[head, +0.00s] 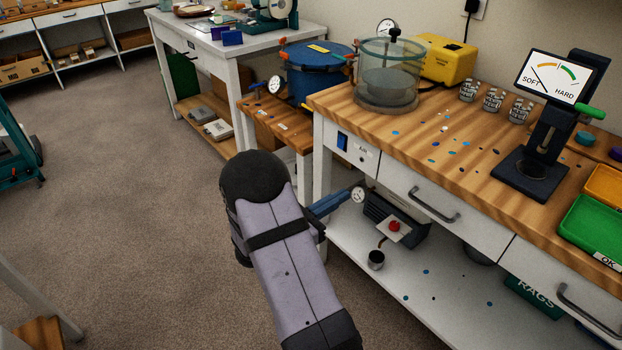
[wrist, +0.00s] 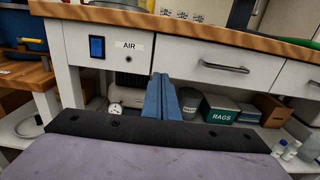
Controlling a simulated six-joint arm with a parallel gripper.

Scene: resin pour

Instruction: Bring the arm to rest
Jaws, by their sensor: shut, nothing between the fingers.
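My arm reaches up from the bottom of the head view, in front of the wooden-topped workbench (head: 430,140). My gripper (head: 350,197) has blue fingers and shows beside the arm, below the bench top and in front of the open lower shelf. In the wrist view my gripper (wrist: 164,80) points toward the bench front, with its two blue fingers together and nothing between them. Part of the gripper is hidden behind my arm in the head view.
A glass chamber (head: 388,75), a hardness gauge (head: 545,120) and a green tray (head: 595,230) stand on the bench. A blue pressure pot (head: 318,72) is at its left. A drawer handle (head: 433,207) juts from the bench front. Carpet (head: 130,220) to the left is clear.

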